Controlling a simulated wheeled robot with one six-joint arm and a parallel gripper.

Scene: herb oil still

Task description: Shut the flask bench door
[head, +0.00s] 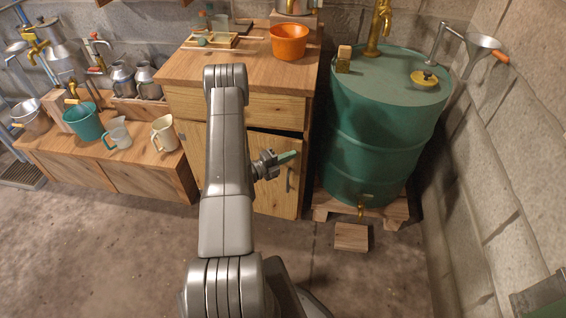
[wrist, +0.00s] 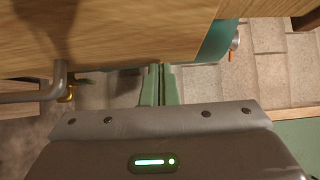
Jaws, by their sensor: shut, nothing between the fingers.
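The flask bench (head: 185,70) stands in the middle of the head view, with a wooden door (head: 275,200) below its drawer. The door looks slightly ajar, with a dark gap along its top edge. A grey bar handle (head: 289,180) is on its right side; a handle also shows at the left of the wrist view (wrist: 35,97). My gripper (head: 290,156) is shut and empty, in front of the door's upper right part near the handle. In the wrist view its green fingers (wrist: 161,75) are together close to a wooden panel (wrist: 130,30); I cannot tell whether they touch it.
A green drum (head: 375,150) on a wooden pallet (head: 390,212) stands close to the right of the bench. A low wooden bench (head: 115,172) with jugs and a teal bucket (head: 84,122) is at left. An orange bowl (head: 289,42) sits on the benchtop.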

